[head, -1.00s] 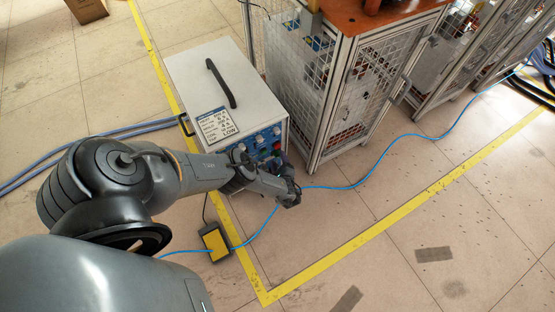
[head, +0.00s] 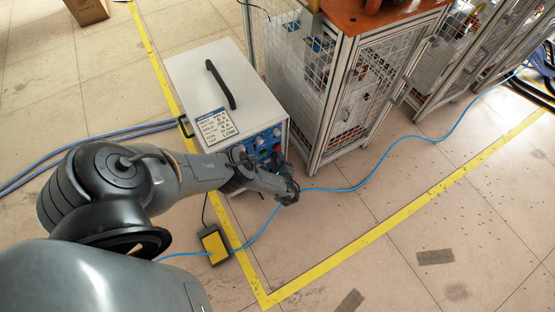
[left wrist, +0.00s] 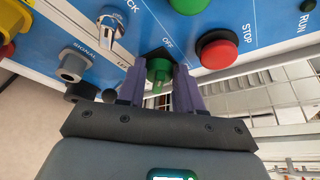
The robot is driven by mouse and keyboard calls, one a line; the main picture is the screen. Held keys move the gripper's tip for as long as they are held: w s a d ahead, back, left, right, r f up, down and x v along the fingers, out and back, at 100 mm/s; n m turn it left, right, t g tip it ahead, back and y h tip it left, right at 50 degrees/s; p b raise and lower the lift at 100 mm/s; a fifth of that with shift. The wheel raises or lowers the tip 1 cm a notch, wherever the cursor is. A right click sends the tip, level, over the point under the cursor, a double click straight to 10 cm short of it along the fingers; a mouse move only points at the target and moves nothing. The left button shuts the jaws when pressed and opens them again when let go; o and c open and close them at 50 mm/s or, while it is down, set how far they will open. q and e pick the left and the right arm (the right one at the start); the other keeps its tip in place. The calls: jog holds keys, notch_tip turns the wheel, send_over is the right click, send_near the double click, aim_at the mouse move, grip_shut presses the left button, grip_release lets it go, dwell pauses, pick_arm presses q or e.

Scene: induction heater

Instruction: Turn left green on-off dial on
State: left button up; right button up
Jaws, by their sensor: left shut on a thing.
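The induction heater (head: 205,75) is a white box with a black top handle and a blue control panel facing the lower right. In the left wrist view, the green on-off dial (left wrist: 160,70) sits on the blue panel near an "OFF" label. My left gripper (left wrist: 160,88) has its two purple-grey fingers on either side of the dial, shut on it. In the head view my left gripper (head: 285,188) is in front of the panel, and my arm hides part of the panel and the dial. My right gripper is not in view.
A red stop button (left wrist: 216,50) and another green control (left wrist: 188,4) are close by on the panel. A silver key switch (left wrist: 110,28) and a grey signal connector (left wrist: 72,66) are to the left. A mesh cage (head: 345,95) stands right of the heater. A yellow pedal (head: 214,244) lies on the floor.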

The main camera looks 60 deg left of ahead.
pick_arm(q)
jog(key=shift+m+g, duration=0.3)
jog(key=shift+w+r+m+g, duration=0.2)
jog(key=shift+m+g, duration=0.3)
jog(key=shift+m, duration=0.5)
jog(key=shift+w+f+m+g+b, duration=0.1)
jog(key=shift+w+m+g+b, duration=0.2)
jog(key=shift+m+g+b, duration=1.15)
jog(key=shift+w+f+m+g+b, duration=0.1)
jog(key=shift+w+m+g+b, duration=0.15)
jog(key=shift+m+g+b, duration=1.1)
jog(key=shift+w+m+g+b, duration=0.3)
jog(key=shift+m+g+b, duration=0.55)
jog(key=shift+m, duration=1.15)
jog(key=shift+t, duration=0.25)
jog(key=o, duration=1)
